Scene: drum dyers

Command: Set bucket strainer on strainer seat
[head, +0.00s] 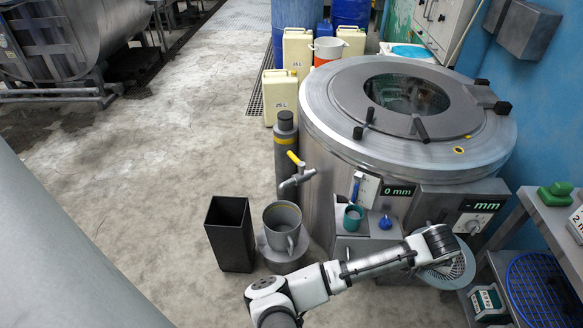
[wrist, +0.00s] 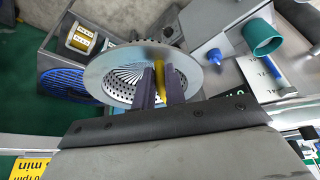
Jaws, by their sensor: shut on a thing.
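The bucket strainer (wrist: 110,72) is a round metal piece with a wide flat rim and a perforated, slotted middle. My gripper (wrist: 162,84) is shut on its yellow upright grip (wrist: 163,72), seen in the wrist view. In the head view, the strainer (head: 462,268) shows beyond my wrist, right of the drum machine's front; my wrist hides its grip and my fingertips. No part is clearly marked as the strainer seat. A grey jug-like vessel (head: 283,217) stands on a round base on the floor, below a tap.
The drum machine (head: 330,150) fills the middle right. A black square bin (head: 230,235) stands left of the vessel. A teal cup (head: 353,217) sits on the machine's front ledge. A blue mesh disc (head: 543,290) lies at lower right. Floor at left is clear.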

